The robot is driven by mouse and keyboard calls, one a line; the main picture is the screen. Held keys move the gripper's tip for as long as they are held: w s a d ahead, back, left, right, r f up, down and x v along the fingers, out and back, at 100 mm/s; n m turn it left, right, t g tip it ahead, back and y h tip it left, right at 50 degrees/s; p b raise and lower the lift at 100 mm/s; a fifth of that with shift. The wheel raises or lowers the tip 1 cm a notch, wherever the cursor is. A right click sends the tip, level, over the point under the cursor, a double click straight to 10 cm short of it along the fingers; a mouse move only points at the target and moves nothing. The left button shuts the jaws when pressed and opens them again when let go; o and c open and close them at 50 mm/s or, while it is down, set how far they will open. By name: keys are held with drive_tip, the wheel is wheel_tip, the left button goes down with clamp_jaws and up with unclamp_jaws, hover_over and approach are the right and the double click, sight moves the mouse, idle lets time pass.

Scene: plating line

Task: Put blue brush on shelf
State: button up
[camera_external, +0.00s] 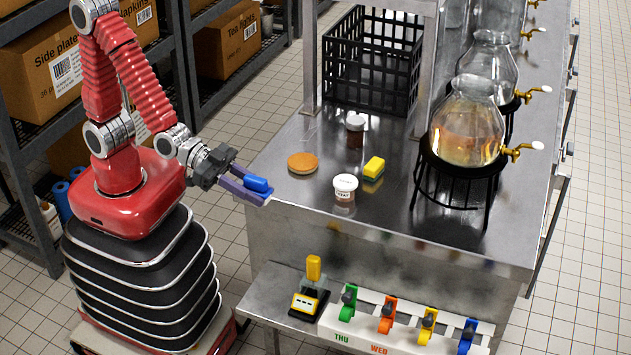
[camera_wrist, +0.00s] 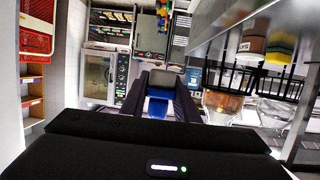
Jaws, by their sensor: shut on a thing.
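My gripper (camera_external: 252,190) is at the left edge of the steel bench, at about the height of its top. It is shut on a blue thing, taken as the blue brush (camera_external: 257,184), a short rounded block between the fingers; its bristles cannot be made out. In the wrist view the blue brush (camera_wrist: 158,107) shows between the dark fingers of my gripper (camera_wrist: 160,95). A low steel shelf (camera_external: 262,300) juts from the bench's front. A dark storage rack with shelves (camera_external: 220,92) stands behind my arm.
A yellow-black device (camera_external: 309,300) and a coloured clip rack (camera_external: 400,320) occupy the low shelf.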

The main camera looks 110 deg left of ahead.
wheel_tip(320, 180, down, 27)
idle(0.9)
drive_tip(key=shift+f, duration=0.1)
hover_over(266, 300)
drive_tip(key=shift+f, duration=2.85)
drive_tip(key=shift+s, duration=0.1)
drive_tip(key=shift+f, duration=2.1)
drive_tip(key=shift+f, duration=0.1)
drive_tip(key=o, duration=1.2)
drive_tip(key=shift+c, duration=0.2)
